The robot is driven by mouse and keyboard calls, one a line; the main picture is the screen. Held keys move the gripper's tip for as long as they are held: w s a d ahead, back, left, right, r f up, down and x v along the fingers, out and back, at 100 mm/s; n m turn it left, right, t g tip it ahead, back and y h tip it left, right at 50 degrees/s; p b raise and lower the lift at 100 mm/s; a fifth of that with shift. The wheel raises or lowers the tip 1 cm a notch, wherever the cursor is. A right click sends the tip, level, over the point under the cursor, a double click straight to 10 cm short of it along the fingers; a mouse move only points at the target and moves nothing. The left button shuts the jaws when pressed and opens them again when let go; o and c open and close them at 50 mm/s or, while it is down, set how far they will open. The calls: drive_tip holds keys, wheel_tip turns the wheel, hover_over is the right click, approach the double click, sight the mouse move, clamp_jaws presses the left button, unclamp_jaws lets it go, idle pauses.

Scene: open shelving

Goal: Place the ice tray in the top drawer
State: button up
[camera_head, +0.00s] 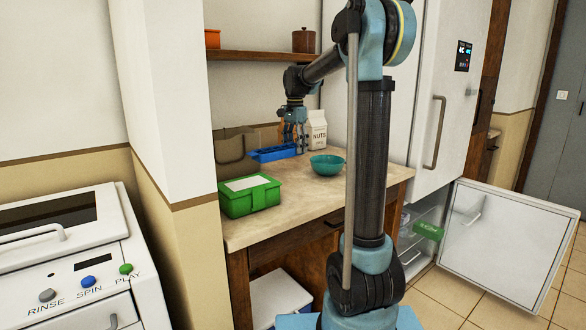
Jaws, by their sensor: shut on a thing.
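The blue ice tray (272,155) is at the back of the wooden counter, behind the green bin. My gripper (295,145) points down at the tray's right end and is shut on it. I cannot tell whether the tray rests on the counter or hangs just above it. The low fridge compartment at the right is open, and clear drawers (428,214) show inside, partly hidden by my arm. A wooden drawer front with a dark handle (335,217) is below the countertop and looks closed.
On the counter (290,205) are a green bin (250,198), a teal bowl (327,165), a nuts carton (317,130) and a brown bag (236,152). The open white fridge door (508,240) juts over the floor. A green item (428,231) sits in the compartment. A washer (70,260) stands left.

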sight(296, 172)
drive_tip(key=shift+d+f, duration=0.2)
drive_tip(key=shift+f, duration=3.7)
drive_tip(key=o, duration=1)
